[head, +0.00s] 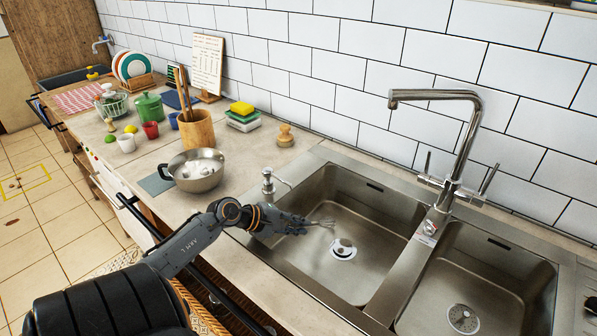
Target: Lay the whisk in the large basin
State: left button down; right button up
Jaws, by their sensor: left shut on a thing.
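My left gripper (299,226) comes in from the left and is shut on the whisk (321,223). Only the whisk's thin wire end shows, pointing right past the fingertips; the rest is hidden by the gripper. The whisk is over the left part of the large basin (375,262), the left steel bowl of the sink. I cannot tell how high it is above the basin floor. The basin looks empty apart from its round drain (343,249). My right gripper is not in view.
A smaller basin (500,275) lies to the right, past a divider with a tall tap (460,150). A soap dispenser (268,185) stands by the large basin's left rim. A steel pan (197,170) and a wooden utensil pot (197,130) stand farther left on the counter.

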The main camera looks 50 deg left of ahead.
pick_arm(q)
jog(key=c, duration=1.3)
grip_release()
jog(key=shift+o, duration=0.2)
jog(key=v, duration=1.2)
